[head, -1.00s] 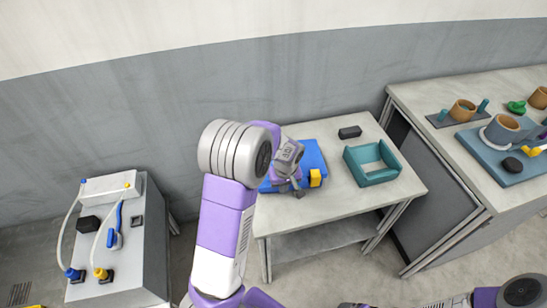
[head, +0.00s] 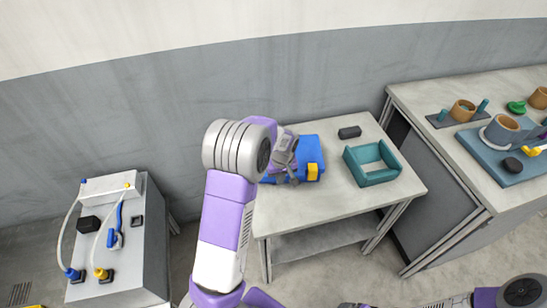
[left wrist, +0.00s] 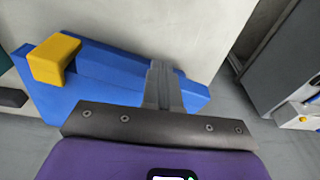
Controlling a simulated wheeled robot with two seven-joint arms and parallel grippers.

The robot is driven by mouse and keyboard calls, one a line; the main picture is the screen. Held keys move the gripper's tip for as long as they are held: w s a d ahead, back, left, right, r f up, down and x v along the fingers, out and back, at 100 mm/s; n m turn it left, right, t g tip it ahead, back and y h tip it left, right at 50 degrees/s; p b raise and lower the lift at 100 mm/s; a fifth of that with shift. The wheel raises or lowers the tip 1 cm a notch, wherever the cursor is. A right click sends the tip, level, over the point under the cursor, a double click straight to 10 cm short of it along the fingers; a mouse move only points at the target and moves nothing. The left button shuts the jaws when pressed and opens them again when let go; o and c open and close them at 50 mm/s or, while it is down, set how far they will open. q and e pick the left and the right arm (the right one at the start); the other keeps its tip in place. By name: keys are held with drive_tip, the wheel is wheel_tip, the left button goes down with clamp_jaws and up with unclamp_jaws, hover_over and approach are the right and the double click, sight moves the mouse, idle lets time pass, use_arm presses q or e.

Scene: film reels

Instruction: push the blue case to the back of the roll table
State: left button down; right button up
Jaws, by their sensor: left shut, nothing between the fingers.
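The blue case (head: 309,149) lies at the back left of the roll table (head: 330,207), close to the wall. It has a yellow block (head: 313,171) on its near side. My left gripper (head: 294,180) is shut and empty at the case's near side, left of the yellow block, and hides part of the case. In the left wrist view the shut fingers (left wrist: 161,82) overlap the blue case (left wrist: 105,88), with the yellow block (left wrist: 54,58) to their left. I cannot tell whether they touch it. My right arm shows at the lower right; its jaws are unclear.
A teal open frame (head: 372,178) and a black block (head: 350,132) stand on the table, right of the case. A long counter (head: 440,145) with cups and a blue tray is at the right. A grey cabinet (head: 128,255) with hoses stands at the left.

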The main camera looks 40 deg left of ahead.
use_arm(q)
drive_tip(key=shift+w+a+p, duration=0.35)
drive_tip(key=shift+w+a, duration=2)
drive_tip(key=shift+a, duration=0.25)
drive_tip(key=shift+s+d, duration=1.05)
drive_tip(key=shift+d, duration=0.1)
wheel_tip(320, 180, up, 6)
drive_tip(key=p, duration=0.5)
drive_tip(key=shift+r, duration=0.1)
